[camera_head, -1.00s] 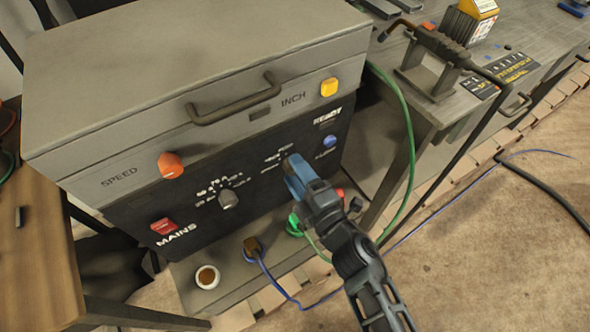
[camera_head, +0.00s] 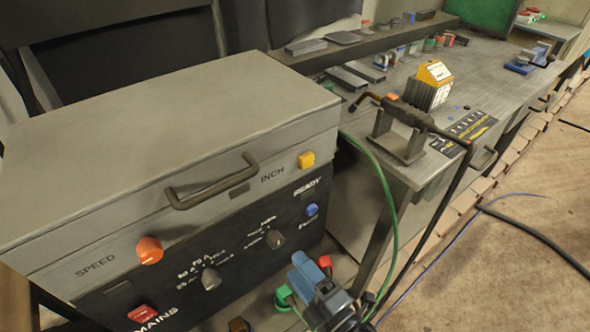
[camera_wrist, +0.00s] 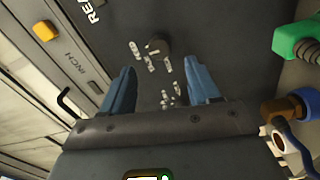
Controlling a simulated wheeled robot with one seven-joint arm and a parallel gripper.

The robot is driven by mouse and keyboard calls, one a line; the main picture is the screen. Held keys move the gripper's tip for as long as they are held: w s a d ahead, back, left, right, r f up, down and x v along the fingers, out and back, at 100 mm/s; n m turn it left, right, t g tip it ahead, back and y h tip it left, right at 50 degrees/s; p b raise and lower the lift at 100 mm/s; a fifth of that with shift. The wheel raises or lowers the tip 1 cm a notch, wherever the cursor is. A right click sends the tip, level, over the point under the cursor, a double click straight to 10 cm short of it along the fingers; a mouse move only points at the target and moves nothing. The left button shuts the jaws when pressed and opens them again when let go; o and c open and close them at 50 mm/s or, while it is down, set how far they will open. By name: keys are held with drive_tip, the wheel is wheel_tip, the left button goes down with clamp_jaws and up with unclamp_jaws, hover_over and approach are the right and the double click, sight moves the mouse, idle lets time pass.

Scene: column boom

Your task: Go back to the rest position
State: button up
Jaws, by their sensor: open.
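My gripper (camera_head: 303,266) is low in front of the right part of the machine's black control panel (camera_head: 240,236), with blue fingers. In the wrist view my gripper (camera_wrist: 160,88) shows its two blue fingers apart with nothing between them. A small dark knob (camera_wrist: 158,46) with white markings lies beyond the fingertips. The same knob (camera_head: 275,239) shows on the panel in the head view, up and left of the gripper. The gripper is apart from it in the head view.
A green connector (camera_head: 283,297) and a red one (camera_head: 325,262) are close beside my gripper. A green cable (camera_head: 385,190) hangs at the machine's right. A welding torch (camera_head: 405,113) rests on a stand on the bench (camera_head: 465,95). Open floor (camera_head: 510,250) lies to the right.

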drive_tip(key=s+d+r+m+t+h, duration=0.1)
drive_tip(key=s+d+r+m+h, duration=0.2)
drive_tip(key=s+d+m, duration=0.5)
drive_tip(key=s+d+r+m+h, duration=0.25)
drive_tip(key=s+d+m, duration=0.2)
drive_tip(key=s, duration=0.65)
drive_tip(key=s+d+r+m+g+h, duration=0.1)
drive_tip(key=s+d+r+m+h, duration=0.3)
drive_tip(key=s+r+m, duration=0.6)
drive_tip(key=shift+s+d+r+h, duration=0.35)
drive_tip(key=shift+s+d+r, duration=0.25)
drive_tip(key=shift+s+d, duration=0.45)
drive_tip(key=shift+c, duration=0.2)
